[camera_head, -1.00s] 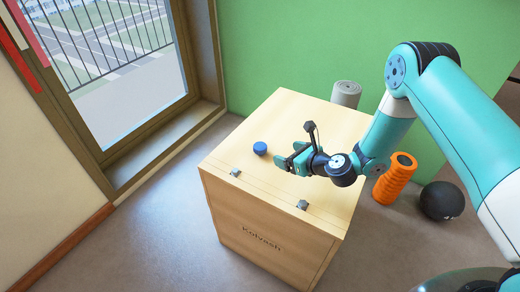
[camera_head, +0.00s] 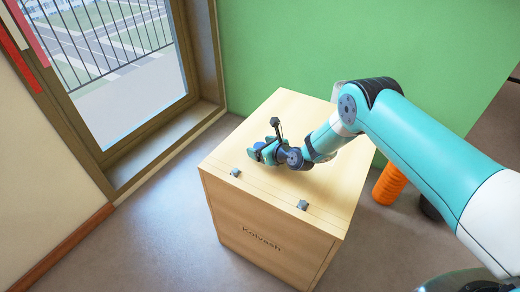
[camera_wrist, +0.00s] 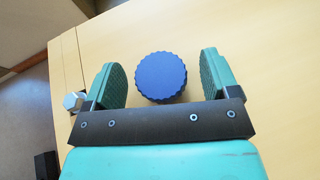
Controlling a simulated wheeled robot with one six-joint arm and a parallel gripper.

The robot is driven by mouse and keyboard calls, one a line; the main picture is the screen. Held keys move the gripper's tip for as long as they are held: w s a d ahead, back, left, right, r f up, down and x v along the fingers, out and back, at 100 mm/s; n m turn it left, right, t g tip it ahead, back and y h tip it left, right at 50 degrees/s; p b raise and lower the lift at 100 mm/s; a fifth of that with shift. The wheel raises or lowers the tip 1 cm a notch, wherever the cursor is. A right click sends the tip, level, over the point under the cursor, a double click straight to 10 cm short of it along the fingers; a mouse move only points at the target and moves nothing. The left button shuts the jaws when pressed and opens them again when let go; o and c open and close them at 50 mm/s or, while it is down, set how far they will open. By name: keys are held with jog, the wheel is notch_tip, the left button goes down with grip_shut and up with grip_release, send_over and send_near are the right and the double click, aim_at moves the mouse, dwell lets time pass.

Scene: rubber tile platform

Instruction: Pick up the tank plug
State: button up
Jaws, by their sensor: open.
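The tank plug (camera_wrist: 160,76) is a round blue cap with a ridged edge, on top of the wooden box. In the wrist view it sits between the two green finger pads of my gripper (camera_wrist: 160,80), with a gap on each side. The pads are open and do not touch it. In the head view my gripper (camera_head: 258,152) is low over the left part of the box top and hides the plug.
The wooden box (camera_head: 250,222) has small metal latches (camera_head: 235,173) (camera_head: 302,205) near its front edge. An orange roller (camera_head: 388,186) stands on the floor to the right. The right part of the box top is clear.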

jog(key=c, duration=1)
jog(key=shift+r, duration=0.1)
